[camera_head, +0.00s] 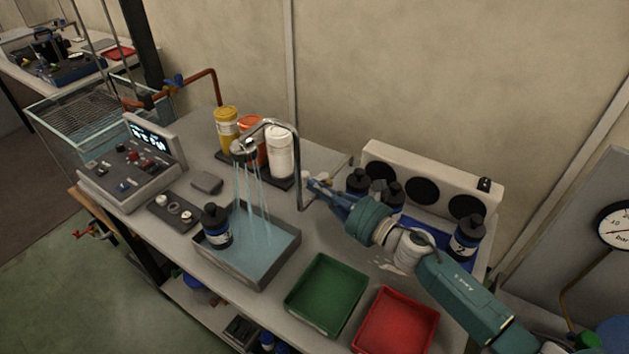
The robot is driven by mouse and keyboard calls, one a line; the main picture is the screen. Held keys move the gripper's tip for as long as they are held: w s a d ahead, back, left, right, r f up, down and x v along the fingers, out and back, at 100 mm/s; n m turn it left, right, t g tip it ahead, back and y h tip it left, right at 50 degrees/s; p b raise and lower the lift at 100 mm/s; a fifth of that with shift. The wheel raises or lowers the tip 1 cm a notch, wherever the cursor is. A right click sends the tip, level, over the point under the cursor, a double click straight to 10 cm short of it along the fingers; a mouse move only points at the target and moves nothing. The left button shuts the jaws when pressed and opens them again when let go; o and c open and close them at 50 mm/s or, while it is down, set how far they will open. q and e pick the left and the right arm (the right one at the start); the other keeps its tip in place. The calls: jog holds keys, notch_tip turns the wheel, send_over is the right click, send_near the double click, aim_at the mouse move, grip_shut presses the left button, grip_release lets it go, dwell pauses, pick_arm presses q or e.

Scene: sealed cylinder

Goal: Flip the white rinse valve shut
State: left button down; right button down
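The chrome rinse faucet (297,150) arches over the grey basin (281,248). Several streams of water (258,205) fall from its spray head (243,147) into the basin. A small whitish part beside the foot of the faucet, probably the white rinse valve (309,177), is partly hidden by my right gripper. My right gripper (321,190) reaches in from the lower right, its fingertips at or very near that part. Contact and the gap between the fingers are too small to make out. My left gripper is not in view.
A dark bottle (215,226) stands in the basin's left end. Yellow (227,125), orange and white (279,152) bottles stand behind the faucet. Dark bottles (466,236) and a white panel with round black openings (430,186) flank my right arm. Green (327,294) and red (397,325) trays lie in front.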

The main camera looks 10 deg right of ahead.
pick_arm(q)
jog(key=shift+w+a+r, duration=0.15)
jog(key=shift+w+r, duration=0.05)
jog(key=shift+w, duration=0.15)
pick_arm(e)
jog(key=shift+w+a, duration=0.3)
jog(key=shift+w, duration=0.15)
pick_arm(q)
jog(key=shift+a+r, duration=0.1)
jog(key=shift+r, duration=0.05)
pick_arm(e)
jog(key=shift+w+a+m+t+h, duration=0.2)
jog(key=shift+a+m+t+h, duration=0.15)
jog(key=shift+m+h, duration=0.35)
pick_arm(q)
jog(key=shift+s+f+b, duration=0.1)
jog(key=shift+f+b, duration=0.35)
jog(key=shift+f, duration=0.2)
pick_arm(e)
jog(key=w+a+m+t+h, duration=0.1)
jog(key=w+a+h, duration=0.1)
jog(key=w, duration=0.4)
jog(key=shift+w+a+m+h, duration=0.2)
jog(key=shift+w+m+h, duration=0.1)
jog(key=shift+w+h, duration=0.1)
